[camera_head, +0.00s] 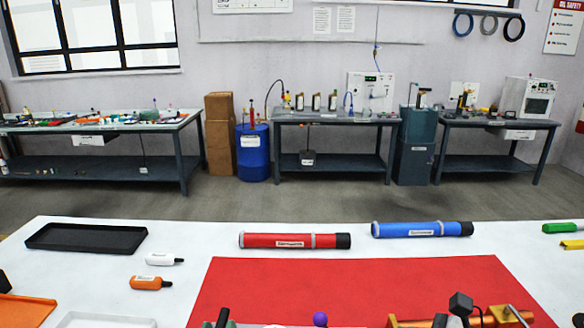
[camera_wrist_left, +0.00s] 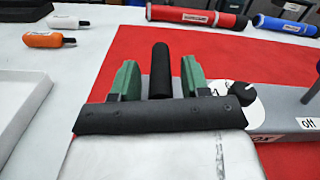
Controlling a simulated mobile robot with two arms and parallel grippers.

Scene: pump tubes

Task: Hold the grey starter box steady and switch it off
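The grey starter box (camera_wrist_left: 285,118) lies on the red mat at the right of the left wrist view. A purple ball (camera_head: 320,319) shows at the bottom of the head view. A black upright handle (camera_wrist_left: 160,72) stands between the green fingers of my left gripper (camera_wrist_left: 158,80). Gaps show on both sides of the handle, so the gripper looks open around it. The handle's base is hidden.
A red tube (camera_head: 290,241) and a blue tube (camera_head: 420,229) lie behind the red mat (camera_head: 350,280). A copper-coloured assembly (camera_head: 500,314) stands at the front right. A black tray (camera_head: 85,237), a white bottle (camera_head: 160,259) and an orange bottle (camera_head: 148,283) are on the left.

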